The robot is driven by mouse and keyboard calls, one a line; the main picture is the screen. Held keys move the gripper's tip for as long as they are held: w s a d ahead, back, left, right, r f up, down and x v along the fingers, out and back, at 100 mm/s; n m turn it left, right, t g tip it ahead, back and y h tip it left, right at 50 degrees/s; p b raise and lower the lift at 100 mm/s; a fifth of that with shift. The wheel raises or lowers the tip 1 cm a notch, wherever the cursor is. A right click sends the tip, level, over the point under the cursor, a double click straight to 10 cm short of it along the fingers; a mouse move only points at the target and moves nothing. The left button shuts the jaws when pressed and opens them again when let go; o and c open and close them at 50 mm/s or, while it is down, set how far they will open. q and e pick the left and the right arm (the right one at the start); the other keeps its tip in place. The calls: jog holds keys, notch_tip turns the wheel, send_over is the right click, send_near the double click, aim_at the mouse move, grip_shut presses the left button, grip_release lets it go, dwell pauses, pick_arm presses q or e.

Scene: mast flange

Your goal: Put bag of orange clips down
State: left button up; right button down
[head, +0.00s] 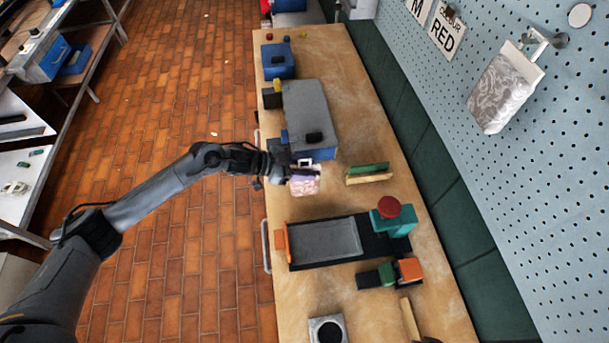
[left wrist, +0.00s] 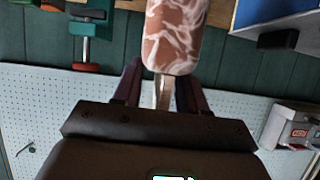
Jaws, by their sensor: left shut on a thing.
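A small bag with a pinkish, white-streaked look (head: 305,186) hangs from my left gripper (head: 304,170) in the head view, over the left edge area of the wooden bench. In the left wrist view the bag (left wrist: 176,38) shows as orange-brown with pale streaks, its narrow end between the fingers of my left gripper (left wrist: 160,88). The gripper is shut on it. I cannot tell from the head view whether the bag touches the bench. My right gripper is not in view.
The wooden bench (head: 290,200) holds a grey-topped blue box (head: 305,110), a green and wooden block (head: 368,173), and a black fixture with a grey plate (head: 325,241) and red knob (head: 388,206). Another silvery bag (head: 503,92) hangs on the pegboard (head: 500,180). Bare wood lies right of the blue box.

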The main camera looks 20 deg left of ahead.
pick_arm(q)
notch_tip(320, 180, down, 4)
jog(key=shift+r, duration=0.2)
jog(key=shift+f, duration=0.1)
jog(key=shift+f, duration=0.15)
jog(key=o, duration=1.1)
jog(key=v, duration=1.2)
